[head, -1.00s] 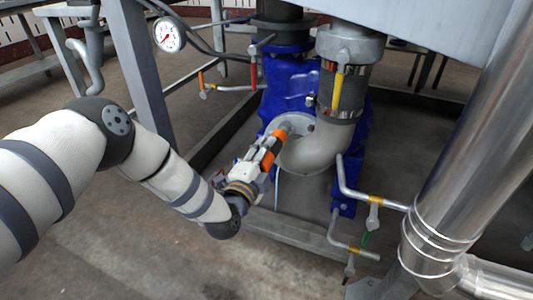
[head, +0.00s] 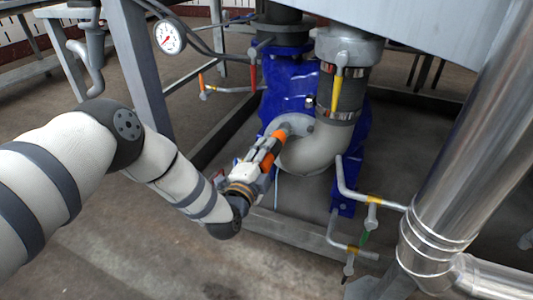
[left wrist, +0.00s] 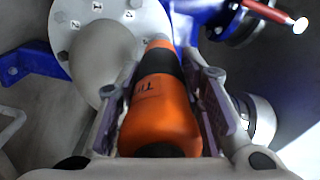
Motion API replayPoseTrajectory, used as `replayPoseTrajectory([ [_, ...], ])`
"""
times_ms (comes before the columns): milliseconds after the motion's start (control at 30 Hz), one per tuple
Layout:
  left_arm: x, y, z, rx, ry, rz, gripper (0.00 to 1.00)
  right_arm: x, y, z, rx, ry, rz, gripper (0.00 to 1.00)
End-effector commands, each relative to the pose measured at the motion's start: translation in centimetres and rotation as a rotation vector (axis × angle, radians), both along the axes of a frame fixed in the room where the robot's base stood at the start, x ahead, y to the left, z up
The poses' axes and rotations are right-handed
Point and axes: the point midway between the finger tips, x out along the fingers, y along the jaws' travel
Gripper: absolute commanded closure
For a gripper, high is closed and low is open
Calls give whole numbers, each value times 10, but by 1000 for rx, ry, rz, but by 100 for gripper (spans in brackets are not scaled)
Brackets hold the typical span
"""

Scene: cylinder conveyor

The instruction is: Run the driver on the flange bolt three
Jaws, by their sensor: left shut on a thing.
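An orange and black driver (left wrist: 165,105) lies lengthwise between the fingers of my left gripper (left wrist: 162,95) in the left wrist view. The gripper is shut on it. In the head view my left gripper (head: 262,160) holds the driver (head: 278,136) at the grey pipe flange (head: 300,122) on the blue pump. The flange (left wrist: 122,22) also shows in the left wrist view, with bolts and small number labels around its rim. The driver's far end points at the rim and hides part of it. I cannot tell whether it is seated on a bolt, or which one. My right gripper is not in view.
The blue pump (head: 290,88) and grey elbow pipe (head: 310,155) stand close beside the gripper. Thin valve pipes (head: 350,190) and a thick steel pipe (head: 455,150) are to the right. A frame post (head: 140,70) and gauge (head: 170,36) stand behind my left arm. Open floor lies in front.

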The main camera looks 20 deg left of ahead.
Motion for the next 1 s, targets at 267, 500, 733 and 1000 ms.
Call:
replayPoseTrajectory([
  [267, 4, 0, 2, 0, -5, 0, 100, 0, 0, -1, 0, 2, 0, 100],
  [500, 8, 0, 2, 0, -5, 0, 100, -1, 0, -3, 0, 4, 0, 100],
  [733, 11, 0, 1, 0, -5, 0, 100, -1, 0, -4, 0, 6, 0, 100],
  [1000, 14, -1, 2, 0, -4, 0, 100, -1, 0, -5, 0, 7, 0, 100],
])
